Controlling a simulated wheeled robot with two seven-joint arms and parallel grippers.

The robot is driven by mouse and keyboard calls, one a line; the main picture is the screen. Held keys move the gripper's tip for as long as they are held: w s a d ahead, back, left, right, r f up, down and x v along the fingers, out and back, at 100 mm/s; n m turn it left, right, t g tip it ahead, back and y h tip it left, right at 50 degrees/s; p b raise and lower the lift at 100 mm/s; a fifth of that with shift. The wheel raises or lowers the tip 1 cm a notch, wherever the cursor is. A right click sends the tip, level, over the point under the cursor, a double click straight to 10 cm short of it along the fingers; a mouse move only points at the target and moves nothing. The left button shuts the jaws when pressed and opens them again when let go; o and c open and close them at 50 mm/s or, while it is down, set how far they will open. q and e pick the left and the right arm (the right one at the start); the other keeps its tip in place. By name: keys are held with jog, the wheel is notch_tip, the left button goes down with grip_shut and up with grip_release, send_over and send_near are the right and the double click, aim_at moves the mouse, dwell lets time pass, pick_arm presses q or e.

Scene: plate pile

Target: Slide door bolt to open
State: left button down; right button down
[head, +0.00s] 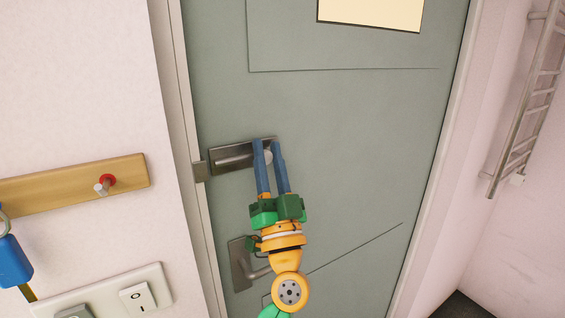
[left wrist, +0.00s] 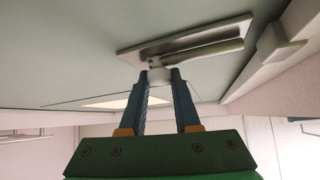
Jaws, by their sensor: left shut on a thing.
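The door (head: 320,110) is grey-green and stands in its frame. A metal door bolt (head: 230,157) is mounted on its left side, next to a small metal catch (head: 198,171) on the frame. My left gripper (head: 267,150) is at the right end of the bolt, its two blue fingers shut on the round pale bolt knob (head: 268,157). In the left wrist view, the knob (left wrist: 160,76) sits between the fingertips, with the bolt's bar (left wrist: 205,52) and backplate (left wrist: 150,50) beyond. My right gripper is not in view.
A lever handle (head: 240,265) is below the bolt, partly behind my left arm. Left on the wall are a wooden hook rail (head: 70,187), a blue key tag (head: 14,262) and switches (head: 137,297). A towel rail (head: 525,100) hangs at right.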

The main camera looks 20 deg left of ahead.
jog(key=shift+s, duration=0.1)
pick_arm(q)
jog(key=c, duration=1)
grip_release()
jog(key=shift+c, duration=0.2)
jog(key=o, duration=0.4)
jog(key=shift+w, duration=0.1)
jog(key=shift+c, duration=0.2)
jog(key=shift+o, duration=0.3)
jog(key=shift+w+f, duration=0.1)
jog(key=shift+w, duration=0.1)
jog(key=b+v, duration=0.5)
jog(key=v, duration=0.2)
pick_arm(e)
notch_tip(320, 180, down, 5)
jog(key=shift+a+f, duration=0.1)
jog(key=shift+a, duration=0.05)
